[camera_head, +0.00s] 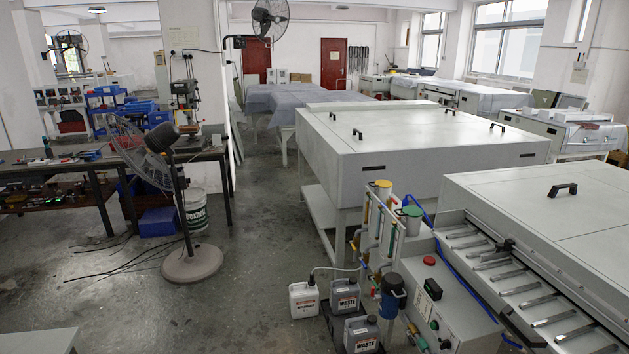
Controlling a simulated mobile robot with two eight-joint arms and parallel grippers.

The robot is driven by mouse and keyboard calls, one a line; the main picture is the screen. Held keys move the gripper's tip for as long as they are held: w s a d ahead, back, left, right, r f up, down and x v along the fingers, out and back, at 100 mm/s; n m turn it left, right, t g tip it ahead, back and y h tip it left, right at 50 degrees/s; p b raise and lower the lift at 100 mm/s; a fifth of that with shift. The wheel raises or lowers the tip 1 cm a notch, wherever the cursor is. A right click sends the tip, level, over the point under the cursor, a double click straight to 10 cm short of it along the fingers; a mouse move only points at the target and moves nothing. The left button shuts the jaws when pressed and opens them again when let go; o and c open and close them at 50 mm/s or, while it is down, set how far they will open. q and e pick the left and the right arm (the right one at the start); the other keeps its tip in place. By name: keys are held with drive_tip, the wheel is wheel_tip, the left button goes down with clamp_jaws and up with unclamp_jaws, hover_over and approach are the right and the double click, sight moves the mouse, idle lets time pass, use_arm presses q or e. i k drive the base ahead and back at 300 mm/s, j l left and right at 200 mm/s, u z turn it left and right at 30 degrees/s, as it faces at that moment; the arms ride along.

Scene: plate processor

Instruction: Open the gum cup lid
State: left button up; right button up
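Two small cups stand on the pipework at the left end of the plate processor (480,318). One has a yellow lid (383,184) and the other, nearer, has a green lid (412,211). Both lids appear to sit on their cups. No label shows which one is the gum cup. Neither of my grippers is in view.
A large white machine (420,140) stands behind. A standing fan (192,262) is at left. The floor between has free room.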

sight(383, 183)
drive_tip(key=i, duration=1.1)
drive_tip(key=i+l+u, duration=0.1)
drive_tip(key=i, duration=0.95)
drive_tip(key=i+l, duration=0.1)
drive_tip(key=i, duration=1)
drive_tip(key=j+u, duration=0.05)
